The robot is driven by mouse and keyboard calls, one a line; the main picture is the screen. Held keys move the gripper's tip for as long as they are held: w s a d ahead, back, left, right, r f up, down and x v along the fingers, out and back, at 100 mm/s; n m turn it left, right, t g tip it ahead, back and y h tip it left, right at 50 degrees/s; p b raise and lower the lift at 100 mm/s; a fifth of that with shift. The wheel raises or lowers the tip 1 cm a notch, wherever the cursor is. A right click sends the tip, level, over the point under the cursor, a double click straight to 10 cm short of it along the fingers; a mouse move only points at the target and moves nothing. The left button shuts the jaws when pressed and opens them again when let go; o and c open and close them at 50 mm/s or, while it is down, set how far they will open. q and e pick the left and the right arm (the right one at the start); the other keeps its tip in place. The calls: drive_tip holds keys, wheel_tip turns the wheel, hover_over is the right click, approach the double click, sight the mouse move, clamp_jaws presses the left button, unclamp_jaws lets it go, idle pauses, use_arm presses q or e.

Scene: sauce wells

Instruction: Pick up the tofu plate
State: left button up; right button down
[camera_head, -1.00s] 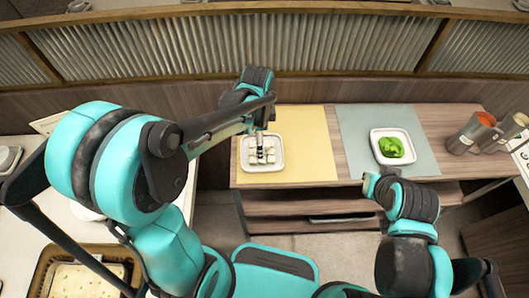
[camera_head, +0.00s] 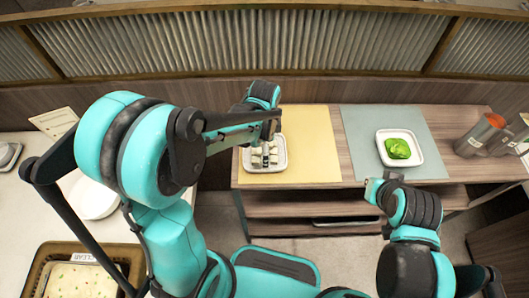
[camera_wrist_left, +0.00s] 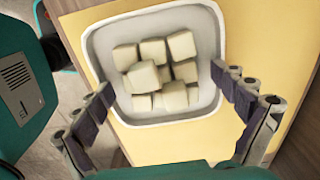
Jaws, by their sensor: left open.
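The tofu plate is a white square dish with rounded corners, holding several pale tofu cubes (camera_wrist_left: 155,70). In the head view the plate (camera_head: 284,158) sits on the yellow mat, partly covered by my left arm. The left wrist view shows the plate (camera_wrist_left: 103,45) from above. My left gripper (camera_wrist_left: 168,84) is open and empty, with one finger at each side of the plate's near part. It also shows over the plate in the head view (camera_head: 267,155). Whether the fingers touch the rim is unclear. My right arm shows, but its gripper does not.
The yellow mat (camera_head: 315,150) lies on a wooden counter (camera_head: 450,172). A grey-blue mat (camera_head: 362,130) to its right bears a white plate (camera_head: 432,160) of green vegetable (camera_head: 398,149). Metal containers (camera_head: 478,133) stand at far right. A basket tray (camera_head: 130,255) is at lower left.

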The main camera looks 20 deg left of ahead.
use_arm(q)
drive_tip(key=shift+f, duration=0.15)
drive_tip(key=c, duration=1.6)
